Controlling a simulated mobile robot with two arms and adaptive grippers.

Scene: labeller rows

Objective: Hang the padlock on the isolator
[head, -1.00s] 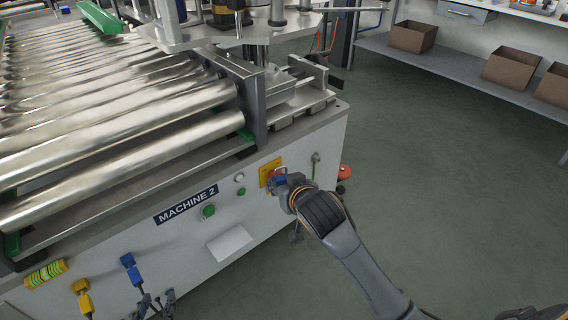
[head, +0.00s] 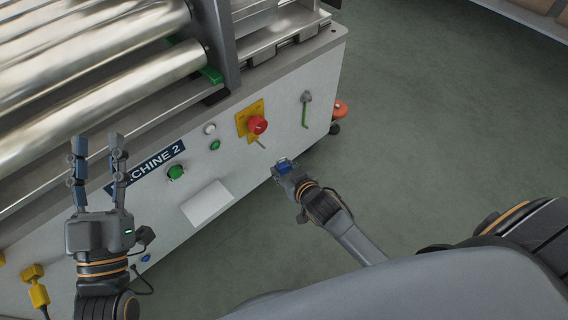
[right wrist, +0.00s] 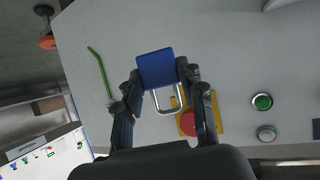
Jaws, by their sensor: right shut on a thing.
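The isolator is a red knob (head: 258,124) on a yellow plate (head: 243,122) on the front panel of the machine. In the right wrist view the red knob (right wrist: 187,124) shows beyond the gripper. My right gripper (head: 283,168) is shut on the blue padlock (head: 284,164), below and right of the isolator in the head view and apart from it. In the right wrist view the padlock (right wrist: 156,68) sits between the fingertips, its metal shackle pointing toward the isolator. My left gripper (head: 98,146) is open and empty, in front of the MACHINE 2 label.
Green and white buttons (head: 175,172) and a blank white plate (head: 207,204) are on the panel left of the isolator. Rollers (head: 110,95) lie above. Grey floor (head: 420,120) is clear at right.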

